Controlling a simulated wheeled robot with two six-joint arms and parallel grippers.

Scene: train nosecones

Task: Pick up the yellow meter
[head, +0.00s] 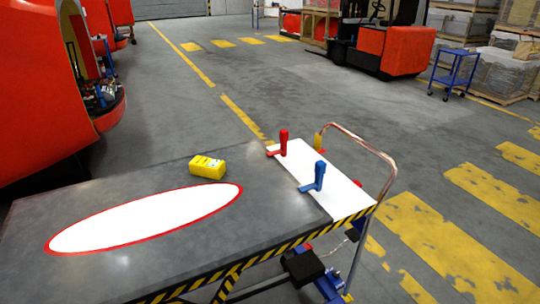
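The yellow meter (207,167) is a small box lying on the grey top of the lift table (130,190), near its far edge. It sits just above the right end of a white oval with a red rim (145,218). Nothing touches the meter. Neither of my grippers shows in the head view.
A red probe (283,143) and a blue probe (319,177) stand on a white panel (335,185) at the table's right end, beside a copper-coloured handle (375,150). Red train noses (40,90) stand at left. A forklift (385,45) and blue cart (455,70) are farther back. Open floor lies between.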

